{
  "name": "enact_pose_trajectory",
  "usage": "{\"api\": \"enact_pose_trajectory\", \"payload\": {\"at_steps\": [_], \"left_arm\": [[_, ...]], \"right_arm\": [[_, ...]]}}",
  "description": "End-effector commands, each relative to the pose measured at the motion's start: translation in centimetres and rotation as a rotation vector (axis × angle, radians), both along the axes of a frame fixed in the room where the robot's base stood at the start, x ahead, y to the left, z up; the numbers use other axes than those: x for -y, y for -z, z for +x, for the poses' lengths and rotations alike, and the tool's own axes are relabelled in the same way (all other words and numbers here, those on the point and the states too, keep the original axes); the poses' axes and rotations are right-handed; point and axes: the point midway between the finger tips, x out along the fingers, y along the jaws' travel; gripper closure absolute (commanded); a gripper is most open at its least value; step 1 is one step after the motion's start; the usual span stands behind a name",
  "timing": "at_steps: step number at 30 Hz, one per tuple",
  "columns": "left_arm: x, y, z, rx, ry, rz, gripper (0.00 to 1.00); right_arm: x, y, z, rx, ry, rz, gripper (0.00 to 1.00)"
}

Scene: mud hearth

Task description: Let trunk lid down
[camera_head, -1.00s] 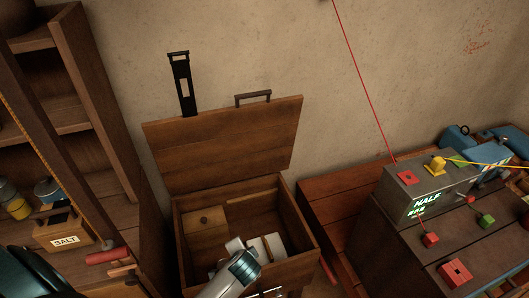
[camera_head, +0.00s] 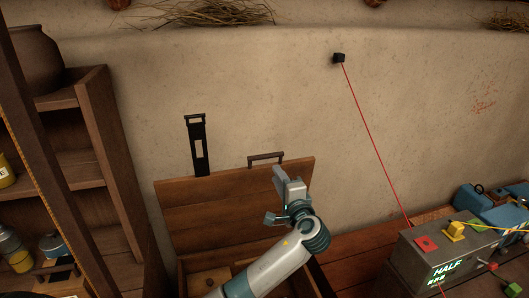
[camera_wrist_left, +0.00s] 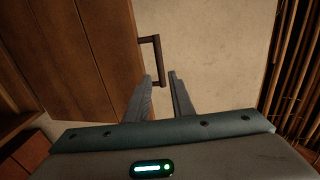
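The wooden trunk (camera_head: 310,279) stands against the wall, with its brown lid (camera_head: 200,222) raised and leaning back. A dark bar handle (camera_head: 266,157) sits on the lid's top edge, and a black hasp strap (camera_head: 199,148) stands up to its left. My left gripper (camera_head: 273,197) is open and empty in front of the lid's right half, below the handle in the picture. In the left wrist view, the lid (camera_wrist_left: 80,55) fills the left, and the handle (camera_wrist_left: 156,62) projects from its edge close beyond my open fingers (camera_wrist_left: 159,82). My right gripper is out of view.
A wooden shelf (camera_head: 92,120) with jars stands at the left. A grey box marked HALF (camera_head: 440,262) sits on a bench at the right. A red line runs from a small black wall block (camera_head: 338,58) to the box. Bare wall lies behind the lid.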

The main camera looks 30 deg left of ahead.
Motion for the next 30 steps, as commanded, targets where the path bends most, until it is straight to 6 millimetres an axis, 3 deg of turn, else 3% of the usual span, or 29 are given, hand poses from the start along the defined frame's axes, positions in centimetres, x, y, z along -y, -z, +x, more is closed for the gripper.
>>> {"api": "enact_pose_trajectory", "payload": {"at_steps": [13, 30], "left_arm": [[-1.2, -0.1, 1.1, -0.001, 0.001, 0.001, 0.78], [-8.5, 0.0, 7.2, -0.003, -0.001, 0.000, 0.78]], "right_arm": [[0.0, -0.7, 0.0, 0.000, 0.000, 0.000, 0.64], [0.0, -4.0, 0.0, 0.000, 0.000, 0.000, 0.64]]}}
